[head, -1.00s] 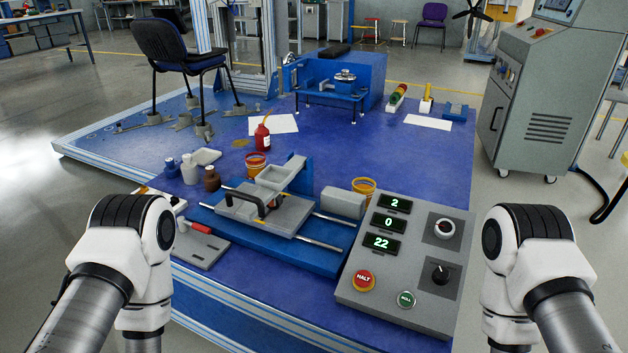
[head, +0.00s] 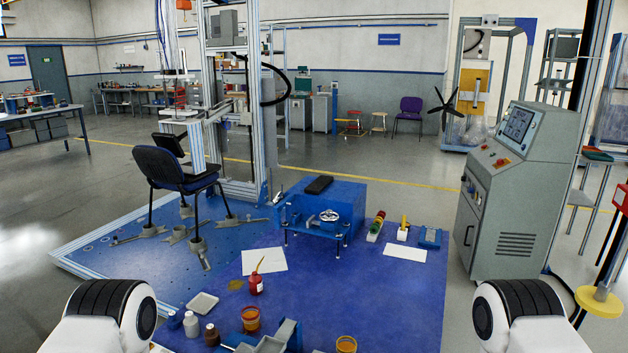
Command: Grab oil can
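A red oil can (head: 257,284) with a thin yellowish spout stands upright on the blue platform (head: 390,305), in front of a white paper sheet (head: 264,260). It is apart from both arms. My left arm shows at the lower left and my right arm at the lower right, only as white and black links. Both grippers are outside the picture, so their state is hidden.
Bottles (head: 191,324), a shallow grey tray (head: 202,303) and an orange cup (head: 250,318) stand near the can. Behind are a blue fixture (head: 345,205) and a chair (head: 178,170). A grey control cabinet (head: 510,190) stands right. The platform's right part is mostly clear.

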